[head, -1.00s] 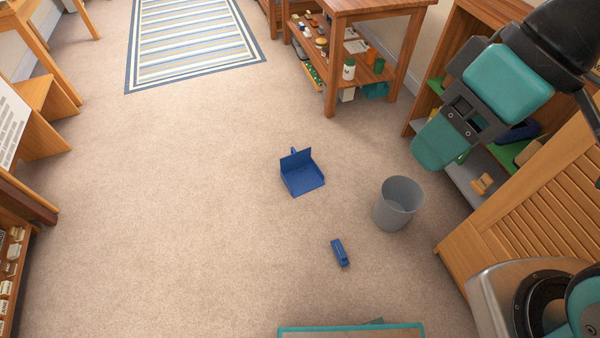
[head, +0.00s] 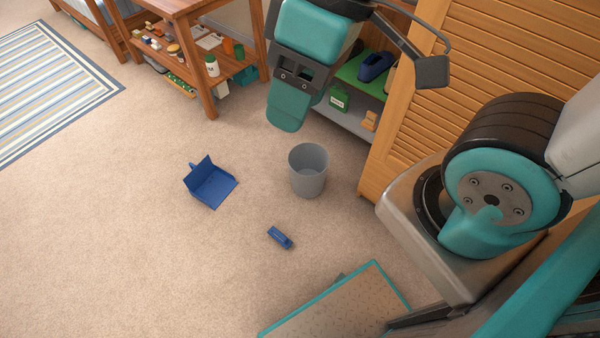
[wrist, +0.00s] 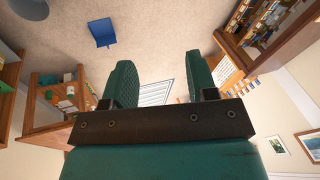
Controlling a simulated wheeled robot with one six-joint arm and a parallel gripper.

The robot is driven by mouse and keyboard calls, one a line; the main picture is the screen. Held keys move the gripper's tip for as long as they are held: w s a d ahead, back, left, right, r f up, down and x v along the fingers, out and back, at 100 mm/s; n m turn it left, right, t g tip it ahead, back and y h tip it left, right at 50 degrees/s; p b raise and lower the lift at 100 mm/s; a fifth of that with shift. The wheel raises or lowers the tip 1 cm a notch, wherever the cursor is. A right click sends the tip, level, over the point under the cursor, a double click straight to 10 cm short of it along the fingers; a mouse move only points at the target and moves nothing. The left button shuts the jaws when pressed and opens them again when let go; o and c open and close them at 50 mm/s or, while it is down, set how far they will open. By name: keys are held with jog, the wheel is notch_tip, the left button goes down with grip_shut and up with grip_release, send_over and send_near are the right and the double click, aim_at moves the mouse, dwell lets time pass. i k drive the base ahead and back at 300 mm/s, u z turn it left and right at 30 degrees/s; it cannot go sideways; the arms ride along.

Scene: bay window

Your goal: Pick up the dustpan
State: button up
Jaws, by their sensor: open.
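A blue dustpan (head: 211,186) lies on the carpet left of centre in the head view, with its upright back and short handle at the far left side. The dustpan also shows in the wrist view (wrist: 102,32), small and far off near the top. My gripper (wrist: 158,78) is open in the wrist view, with two teal fingers apart and nothing between them. In the head view my gripper (head: 288,108) hangs at the upper middle, well above the floor, to the right of the dustpan and apart from it.
A grey bin (head: 309,171) stands right of the dustpan. A small blue object (head: 280,238) lies on the carpet below them. A wooden shelf table (head: 200,50) is behind, a striped rug (head: 55,85) far left, and a slatted wooden door (head: 470,60) right. Carpet around the dustpan is clear.

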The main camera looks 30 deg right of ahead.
aim_at(210, 184)
jog(key=u, duration=0.55)
jog(key=k, duration=0.65)
jog(key=u, duration=1)
jog(key=i, duration=2.8)
jog(key=z, duration=1.55)
jog(key=i, duration=1.05)
jog(key=z, duration=0.9)
